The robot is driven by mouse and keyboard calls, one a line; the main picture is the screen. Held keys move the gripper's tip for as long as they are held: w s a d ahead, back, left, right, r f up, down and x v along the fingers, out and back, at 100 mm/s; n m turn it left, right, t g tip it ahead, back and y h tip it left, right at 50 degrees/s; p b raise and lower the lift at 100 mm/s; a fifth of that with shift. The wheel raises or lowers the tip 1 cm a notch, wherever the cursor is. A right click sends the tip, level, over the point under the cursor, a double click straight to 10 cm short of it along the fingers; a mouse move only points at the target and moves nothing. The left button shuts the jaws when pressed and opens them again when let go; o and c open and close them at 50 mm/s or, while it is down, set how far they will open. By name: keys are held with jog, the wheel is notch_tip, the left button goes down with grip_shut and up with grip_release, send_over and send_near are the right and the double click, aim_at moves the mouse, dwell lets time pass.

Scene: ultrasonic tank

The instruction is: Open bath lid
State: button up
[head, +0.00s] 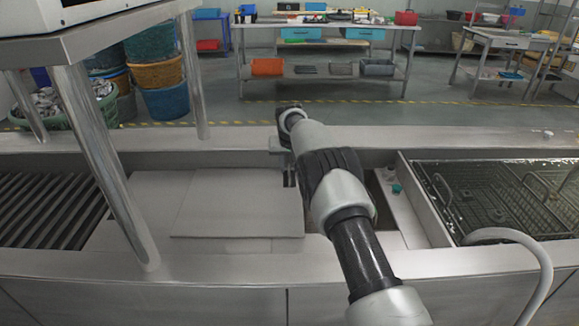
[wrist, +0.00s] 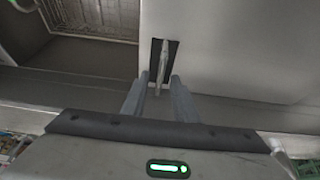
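The bath lid (head: 235,205) is a flat light-grey panel lying in the counter in the head view, left of my arm. It also shows in the wrist view (wrist: 235,45). Its handle (wrist: 163,58), a thin metal bar on a dark plate, sits near the lid's edge in the wrist view. My gripper (wrist: 160,82) is open, with its fingertips on either side of the handle's near end. A gap shows between the handle and each finger. In the head view my gripper (head: 289,178) is at the lid's right edge, partly hidden by my arm, and the handle cannot be made out.
A tank with wire racks (head: 495,200) lies to the right, with a curved hose (head: 535,250) in front. A ribbed tray (head: 45,210) lies to the left. A metal post (head: 105,165) stands left of the lid. The back ledge (head: 230,137) is mostly clear.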

jog(key=p+v, duration=0.1)
jog(key=v, duration=1.6)
jog(key=shift+s+r, duration=0.15)
